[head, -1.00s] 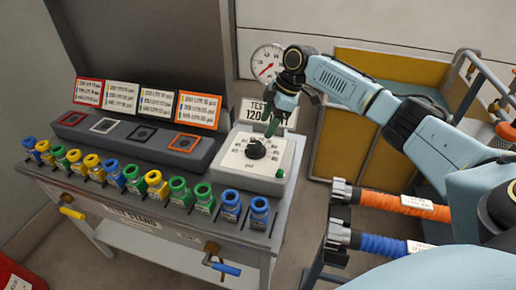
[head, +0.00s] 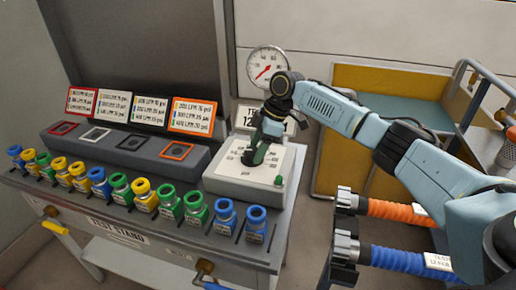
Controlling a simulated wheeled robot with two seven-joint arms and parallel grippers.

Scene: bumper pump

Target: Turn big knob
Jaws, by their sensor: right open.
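The big knob (head: 249,157) is a dark dial on top of a white box with a printed scale (head: 224,177), at the right end of the test stand. My right gripper (head: 256,152) points down over the knob, its fingers at or around it. The gripper covers most of the knob, so I cannot tell whether the fingers touch it. The right gripper is open. My left gripper is not in view.
A row of blue, green and yellow fittings (head: 142,194) lines the stand's front edge. Four label cards (head: 149,112) stand behind framed slots. A gauge (head: 267,68) is behind the box.

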